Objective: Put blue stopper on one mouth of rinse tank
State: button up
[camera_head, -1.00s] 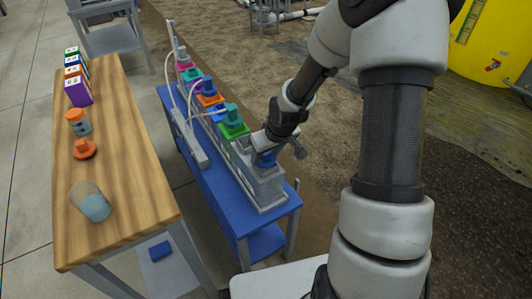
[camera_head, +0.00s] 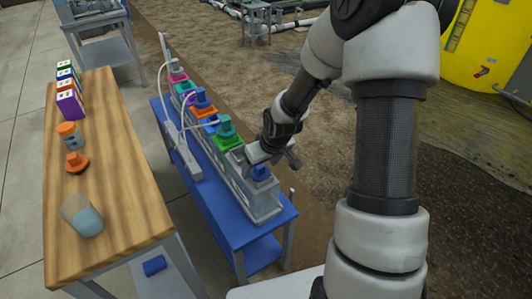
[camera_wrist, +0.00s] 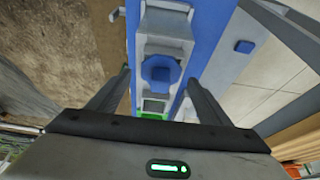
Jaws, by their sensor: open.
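The blue stopper (camera_head: 260,173) sits upright on the grey rinse tank (camera_head: 262,205) at the near end of the blue bench. In the wrist view the stopper (camera_wrist: 160,72) shows from above, seated on a pale raised part of the tank (camera_wrist: 168,22). The mouth beneath it is hidden. A small square opening (camera_wrist: 153,106) shows beside it. My gripper (camera_head: 271,162) is open and empty, just above and behind the stopper. In the wrist view my fingers (camera_wrist: 158,80) stand apart on either side of the stopper, not touching it.
Several coloured caps, including a green one (camera_head: 227,138), line the blue bench (camera_head: 245,232) behind the tank. White tubes rise along its left. A wooden table (camera_head: 110,190) at left holds a glass (camera_head: 82,215), an orange stopper (camera_head: 76,162), a jar and boxes.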

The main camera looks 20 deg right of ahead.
jog(key=p+v, duration=0.7)
jog(key=v, duration=0.9)
jog(key=shift+r, duration=0.25)
jog(key=shift+s, duration=0.1)
